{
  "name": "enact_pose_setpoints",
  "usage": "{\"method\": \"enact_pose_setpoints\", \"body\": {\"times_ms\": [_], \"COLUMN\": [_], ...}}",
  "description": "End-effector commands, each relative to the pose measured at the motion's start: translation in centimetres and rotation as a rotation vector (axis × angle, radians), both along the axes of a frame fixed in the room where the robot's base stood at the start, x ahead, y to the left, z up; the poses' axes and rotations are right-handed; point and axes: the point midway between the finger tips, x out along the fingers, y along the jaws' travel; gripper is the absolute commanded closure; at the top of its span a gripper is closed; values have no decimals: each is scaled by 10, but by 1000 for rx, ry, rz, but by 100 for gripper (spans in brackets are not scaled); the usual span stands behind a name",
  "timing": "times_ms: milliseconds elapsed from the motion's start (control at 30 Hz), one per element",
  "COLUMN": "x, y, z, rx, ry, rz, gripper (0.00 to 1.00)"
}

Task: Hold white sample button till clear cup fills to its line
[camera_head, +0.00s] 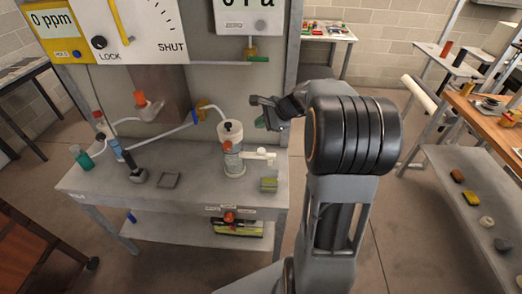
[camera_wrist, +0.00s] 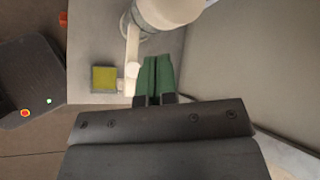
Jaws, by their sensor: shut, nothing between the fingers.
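A clear cylinder (camera_head: 233,160) with a white top and base stands upright on the grey bench. A white horizontal arm (camera_head: 259,156) juts from its right side; it also shows in the wrist view (camera_wrist: 132,47), left of my fingers. I cannot make out which part is the sample button, nor a fill line or water level. My gripper (camera_head: 266,112) is above and right of the cylinder, apart from it. In the wrist view, its green fingers (camera_wrist: 155,76) are shut with nothing between them. A white round part (camera_wrist: 168,10) shows beyond the fingertips.
A yellow-green block (camera_head: 269,184) sits near the bench's front right edge. A teal bottle (camera_head: 82,156), a blue-topped holder (camera_head: 123,157) and a grey square (camera_head: 168,180) are on the left.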

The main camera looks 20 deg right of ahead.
Motion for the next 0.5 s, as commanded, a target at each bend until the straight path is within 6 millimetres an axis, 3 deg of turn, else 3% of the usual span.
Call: {"method": "enact_pose_setpoints", "body": {"times_ms": [267, 500], "x": [0, 0], "y": [0, 0], "z": [-17, -45], "rx": [1, 1], "ry": [0, 1], "rz": [-1, -1], "gripper": [100, 100]}}
